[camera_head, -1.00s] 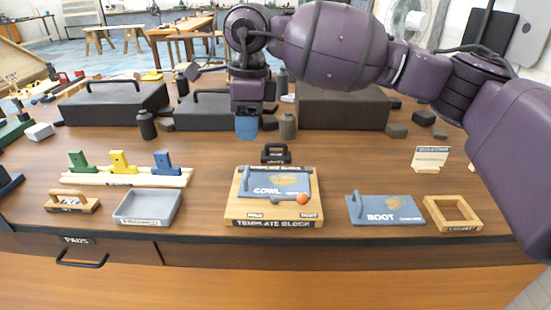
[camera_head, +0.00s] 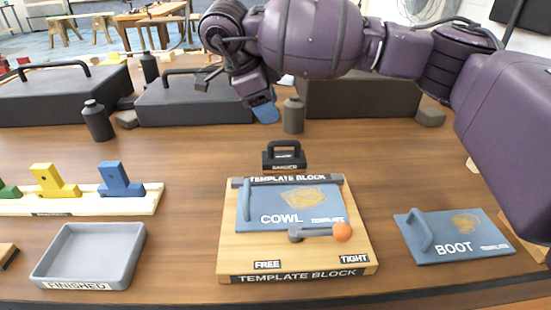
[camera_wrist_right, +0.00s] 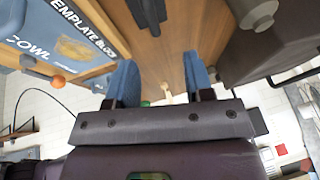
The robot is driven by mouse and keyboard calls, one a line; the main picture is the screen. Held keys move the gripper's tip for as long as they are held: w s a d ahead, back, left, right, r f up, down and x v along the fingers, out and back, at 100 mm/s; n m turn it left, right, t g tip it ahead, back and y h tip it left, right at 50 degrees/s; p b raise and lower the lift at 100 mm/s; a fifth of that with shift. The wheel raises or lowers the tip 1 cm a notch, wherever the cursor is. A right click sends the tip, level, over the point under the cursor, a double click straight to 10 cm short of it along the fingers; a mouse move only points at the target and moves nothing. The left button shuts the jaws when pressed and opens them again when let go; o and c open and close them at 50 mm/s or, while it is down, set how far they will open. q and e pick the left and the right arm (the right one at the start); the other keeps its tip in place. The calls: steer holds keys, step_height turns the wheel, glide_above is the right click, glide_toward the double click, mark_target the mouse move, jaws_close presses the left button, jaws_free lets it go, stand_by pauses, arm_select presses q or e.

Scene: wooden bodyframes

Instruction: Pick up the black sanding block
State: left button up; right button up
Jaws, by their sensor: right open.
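The black sanding block (camera_head: 284,156), with a raised handle and a small label reading SANDER, stands on the table just behind the template block. In the right wrist view a dark handled shape at the top edge, seemingly the sanding block (camera_wrist_right: 147,12), is partly cut off. My right gripper (camera_head: 264,108) is above and behind the sanding block, a little to its left, apart from it and tilted. In the right wrist view its blue fingers (camera_wrist_right: 160,75) are spread with nothing between them. My left gripper is in neither view.
The wooden template block (camera_head: 361,255) holds a blue COWL template and an orange-knobbed lever. A grey bottle (camera_head: 293,115) and dark cases (camera_head: 360,97) stand behind. A grey FINISHED tray (camera_head: 90,255) lies front left, a BOOT template (camera_head: 455,235) right. Bare table flanks the sanding block.

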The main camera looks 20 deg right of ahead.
mark_target(284, 141)
steer(key=b+x, duration=0.1)
steer(key=x, duration=0.4)
steer(key=shift+s+f, duration=0.15)
steer(key=shift+f, duration=0.05)
steer(key=shift+d+f, duration=0.15)
steer(key=shift+f, duration=0.1)
steer(key=x, duration=0.1)
steer(key=b+x, duration=0.1)
steer(key=x, duration=0.2)
steer(key=shift+s+f+b, duration=0.25)
steer(key=shift+f+b, duration=0.05)
steer(key=shift+f, duration=0.25)
steer(key=shift+r, duration=0.15)
steer(key=shift+c, duration=0.5)
jaws_close()
